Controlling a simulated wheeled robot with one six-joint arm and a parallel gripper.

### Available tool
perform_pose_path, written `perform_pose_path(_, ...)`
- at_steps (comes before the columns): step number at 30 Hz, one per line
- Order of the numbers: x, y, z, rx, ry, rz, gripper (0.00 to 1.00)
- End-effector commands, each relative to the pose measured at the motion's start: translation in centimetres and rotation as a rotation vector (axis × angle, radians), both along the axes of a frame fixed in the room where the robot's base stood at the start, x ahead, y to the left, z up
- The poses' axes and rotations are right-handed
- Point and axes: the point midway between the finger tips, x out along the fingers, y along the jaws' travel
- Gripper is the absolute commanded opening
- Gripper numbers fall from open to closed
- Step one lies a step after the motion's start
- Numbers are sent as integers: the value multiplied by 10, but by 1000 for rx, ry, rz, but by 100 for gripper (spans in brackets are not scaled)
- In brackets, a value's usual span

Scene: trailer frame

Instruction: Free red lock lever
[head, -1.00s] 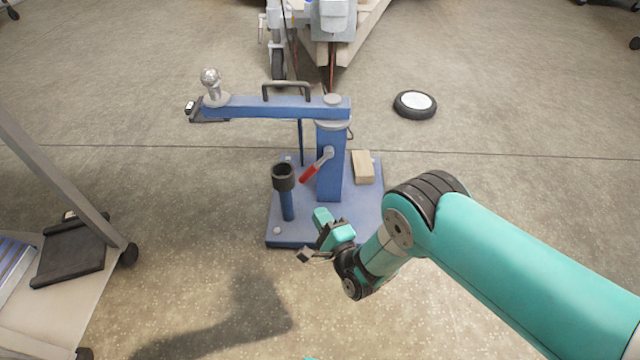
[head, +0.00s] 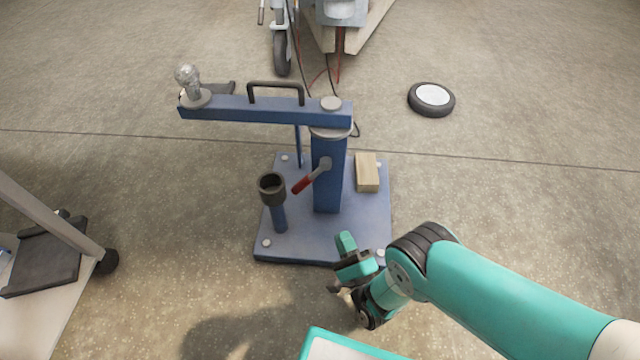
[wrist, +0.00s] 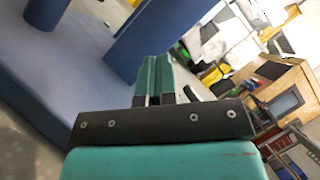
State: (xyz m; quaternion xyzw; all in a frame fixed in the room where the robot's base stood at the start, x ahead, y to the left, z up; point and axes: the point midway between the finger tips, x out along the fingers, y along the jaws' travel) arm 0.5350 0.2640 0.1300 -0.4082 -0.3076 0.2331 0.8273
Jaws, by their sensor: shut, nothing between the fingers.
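The red lock lever (head: 303,184) sticks out down-left from a grey pivot on the blue post (head: 328,190) of the stand. The post rises from a blue base plate (head: 300,240) and carries a blue swing arm (head: 270,110) with a black handle and a ball hitch (head: 188,80). My gripper (head: 345,246) is at the front right edge of the base plate, below and to the right of the lever, clear of it. In the wrist view my gripper (wrist: 158,75) has its teal fingers together and empty, with the blue post beyond. The lever does not show there.
A blue post with a black cup (head: 272,190) stands left of the lever. A wooden block (head: 367,173) lies on the plate at right. A wheel (head: 431,99) lies on the floor behind. A cart (head: 40,265) stands at left. Floor in front is open.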

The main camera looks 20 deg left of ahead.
Motion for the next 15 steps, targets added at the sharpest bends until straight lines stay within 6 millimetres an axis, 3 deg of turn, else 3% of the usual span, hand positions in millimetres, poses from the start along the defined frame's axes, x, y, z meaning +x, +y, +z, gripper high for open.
perform_pose_path(9,0,3,0,0,-1,3,0)
perform_pose_path(15,16,16,5,3,-3,1,0)
